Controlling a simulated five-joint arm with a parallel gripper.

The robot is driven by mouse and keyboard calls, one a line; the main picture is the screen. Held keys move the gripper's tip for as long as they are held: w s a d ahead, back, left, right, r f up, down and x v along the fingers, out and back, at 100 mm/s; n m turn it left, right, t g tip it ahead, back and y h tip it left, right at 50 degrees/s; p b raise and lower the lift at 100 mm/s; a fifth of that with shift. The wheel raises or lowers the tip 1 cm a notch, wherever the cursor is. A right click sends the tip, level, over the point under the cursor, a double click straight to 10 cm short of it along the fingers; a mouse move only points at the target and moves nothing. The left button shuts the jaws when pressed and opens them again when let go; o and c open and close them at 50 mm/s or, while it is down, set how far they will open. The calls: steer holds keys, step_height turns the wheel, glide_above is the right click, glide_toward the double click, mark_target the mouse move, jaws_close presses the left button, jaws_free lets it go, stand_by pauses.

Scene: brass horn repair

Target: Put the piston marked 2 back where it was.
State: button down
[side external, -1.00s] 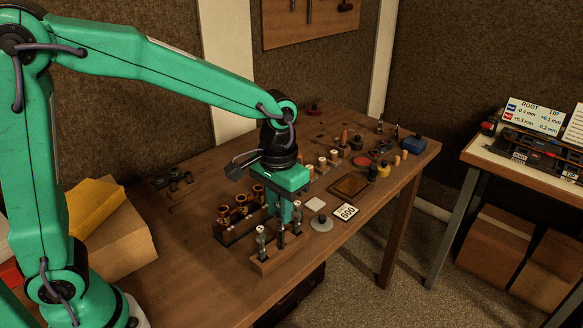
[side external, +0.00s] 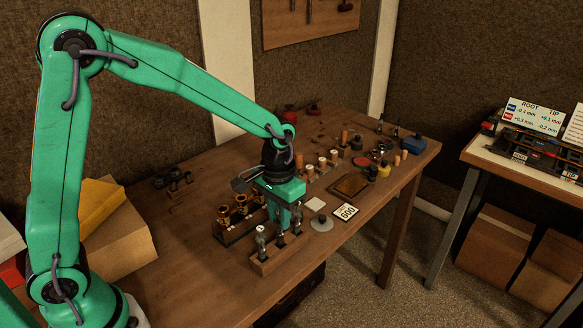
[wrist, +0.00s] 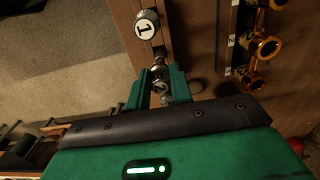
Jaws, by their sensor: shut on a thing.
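My gripper (side external: 279,226) is over the middle of a wooden stand (side external: 263,268) that holds slim metal pistons. In the wrist view my gripper (wrist: 160,90) is shut on a piston (wrist: 160,72) whose top mark I cannot read surely. The piston marked 1 (wrist: 146,26) stands beside it in the stand, upright and apart from the jaws. The jaws hide the held piston's lower part, so I cannot tell if it sits in the stand. Brass valve casings (side external: 240,203) stand in a dark block behind; the wrist view shows a 2 label (wrist: 230,40) on that block.
A brown tray (side external: 348,186) and several small parts lie farther back. The table's front left is clear.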

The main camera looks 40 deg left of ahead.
steer(key=shift+f, duration=0.25)
steer(key=shift+f, duration=0.15)
steer(key=c, duration=1.2)
jaws_free()
steer(key=shift+c, duration=0.2)
step_height(320, 180, up, 12)
steer(key=shift+r, duration=0.2)
